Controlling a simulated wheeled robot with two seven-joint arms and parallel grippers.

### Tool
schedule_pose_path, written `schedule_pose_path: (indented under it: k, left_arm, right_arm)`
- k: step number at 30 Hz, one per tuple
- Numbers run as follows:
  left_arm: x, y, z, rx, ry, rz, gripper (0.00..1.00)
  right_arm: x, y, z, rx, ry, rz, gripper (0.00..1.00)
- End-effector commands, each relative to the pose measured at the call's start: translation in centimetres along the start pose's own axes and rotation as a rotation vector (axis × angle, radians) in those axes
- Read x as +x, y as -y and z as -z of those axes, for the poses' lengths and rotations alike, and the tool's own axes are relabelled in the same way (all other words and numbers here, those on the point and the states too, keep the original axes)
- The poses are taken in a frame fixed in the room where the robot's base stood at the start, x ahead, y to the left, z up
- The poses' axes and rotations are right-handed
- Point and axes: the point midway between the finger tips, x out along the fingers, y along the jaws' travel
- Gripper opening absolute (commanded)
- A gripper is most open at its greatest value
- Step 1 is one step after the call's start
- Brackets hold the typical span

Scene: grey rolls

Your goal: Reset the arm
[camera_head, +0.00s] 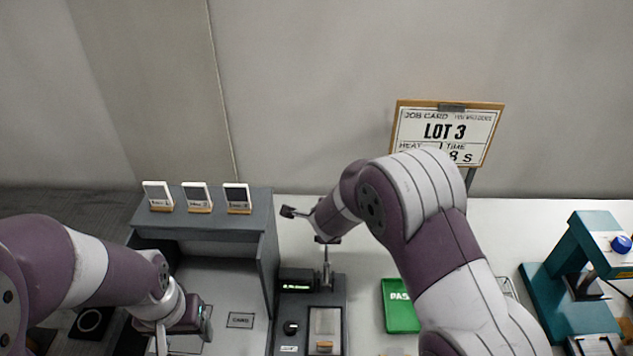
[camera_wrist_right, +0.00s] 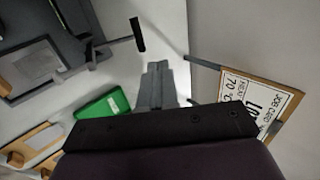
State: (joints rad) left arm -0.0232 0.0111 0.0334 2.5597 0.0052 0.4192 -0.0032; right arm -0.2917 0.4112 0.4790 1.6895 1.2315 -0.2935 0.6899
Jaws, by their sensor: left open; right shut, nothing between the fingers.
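My left gripper (camera_head: 205,325) hangs over the front of the grey shelf unit at lower left, beside a flat plate marked CARD (camera_head: 240,320). It is open; its fingertips are mostly hidden by its own body. My right arm reaches from the lower right toward the middle, and its gripper is largely hidden behind the wrist in the head view. In the right wrist view the right gripper (camera_wrist_right: 157,85) is shut and empty, with its fingers together above the white table. A black-ended lever (camera_wrist_right: 138,35) shows just ahead and to the left of them.
A dark press device (camera_head: 337,290) stands at centre front. A green PASS tray (camera_head: 400,307) lies right of it, partly behind my right arm. The LOT 3 job card (camera_head: 445,130) stands behind. A teal press (camera_head: 565,275) is at far right. Three small cards (camera_head: 197,198) top the grey shelf (camera_head: 215,225).

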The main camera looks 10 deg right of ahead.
Motion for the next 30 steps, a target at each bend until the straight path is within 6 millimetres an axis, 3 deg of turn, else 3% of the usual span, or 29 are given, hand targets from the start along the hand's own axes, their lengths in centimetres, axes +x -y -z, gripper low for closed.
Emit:
schedule_pose_path:
  k: [3,5,7,9,12,15,18,20,30]
  left_arm:
    - [0.0,0.0,0.0,0.0,0.0,0.0,0.63]
    - [0.0,0.0,0.0,0.0,0.0,0.0,0.63]
    - [0.4,0.0,-0.1,0.0,0.0,0.0,0.63]
    - [1.2,0.0,-0.1,0.0,0.0,0.0,0.63]
    - [2.0,0.0,-0.3,0.0,0.0,0.0,0.63]
    - [2.8,0.0,-0.3,0.0,0.0,0.0,0.63]
    - [3.5,0.0,-0.4,0.0,0.0,0.0,0.63]
    - [3.6,0.0,-0.5,0.0,0.0,0.0,0.63]
    - [3.3,0.0,-0.4,0.0,0.0,0.0,0.63]
  right_arm:
    - [0.0,-0.7,-0.8,-0.11,0.041,-0.026,0.0]
    - [-0.6,-3.8,-1.7,-0.352,0.128,-0.101,0.0]
    - [-3.5,-8.0,-1.5,-0.745,0.282,-0.195,0.0]
    - [-7.3,-12.0,0.9,-1.112,0.426,-0.281,0.0]
    - [-12.2,-16.3,5.5,-1.473,0.557,-0.378,0.0]
    - [-15.5,-18.8,9.5,-1.668,0.604,-0.442,0.0]
    - [-17.0,-18.9,11.8,-1.696,0.552,-0.432,0.0]
    - [-17.0,-18.2,12.2,-1.678,0.526,-0.415,0.0]
    - [-17.1,-18.1,12.2,-1.67,0.527,-0.418,0.0]
